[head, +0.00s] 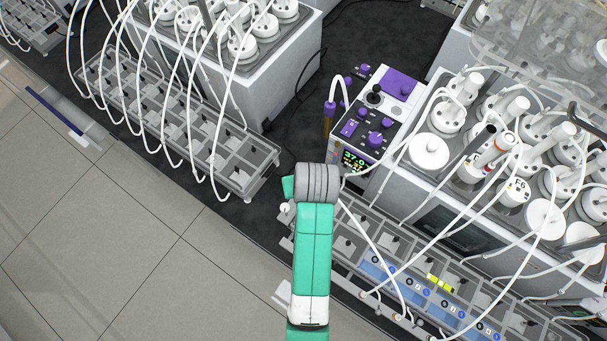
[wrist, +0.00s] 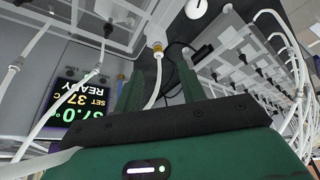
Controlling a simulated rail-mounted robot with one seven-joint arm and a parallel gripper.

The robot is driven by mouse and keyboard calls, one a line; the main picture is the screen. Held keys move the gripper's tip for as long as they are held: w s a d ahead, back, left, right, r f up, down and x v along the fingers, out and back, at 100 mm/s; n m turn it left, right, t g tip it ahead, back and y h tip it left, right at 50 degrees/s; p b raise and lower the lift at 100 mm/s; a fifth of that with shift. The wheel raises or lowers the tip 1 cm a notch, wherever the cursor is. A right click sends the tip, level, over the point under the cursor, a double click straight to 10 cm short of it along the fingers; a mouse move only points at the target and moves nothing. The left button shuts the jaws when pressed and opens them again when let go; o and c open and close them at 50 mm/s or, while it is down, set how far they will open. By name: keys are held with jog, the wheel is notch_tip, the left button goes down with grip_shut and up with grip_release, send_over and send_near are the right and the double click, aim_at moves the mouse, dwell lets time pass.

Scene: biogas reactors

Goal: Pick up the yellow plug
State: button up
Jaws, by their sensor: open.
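In the wrist view a small yellow-gold plug (wrist: 157,48) sits at the end of a white tube (wrist: 156,80), near the top centre. My gripper (wrist: 162,72) has two dark green fingers standing apart. The plug and its tube appear in the gap between them. I cannot tell how far beyond the fingertips the plug is. Nothing is held. In the head view my arm covers the gripper, and I cannot make out this plug there. A bright yellow piece (head: 440,283) shows on the lower right rack in the head view.
A control unit (head: 372,118) with purple knobs and a lit display (head: 355,161) stands beyond my arm. A water bath with white-capped bottles (head: 429,150) is at right. Racks (head: 180,130) and looping white tubes lie on both sides. Tiled floor (head: 120,240) is clear at left.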

jog(key=x, duration=0.8)
jog(key=shift+w+d+r, duration=0.1)
jog(key=shift+w+r, duration=0.05)
jog(key=shift+w, duration=0.05)
grip_shut()
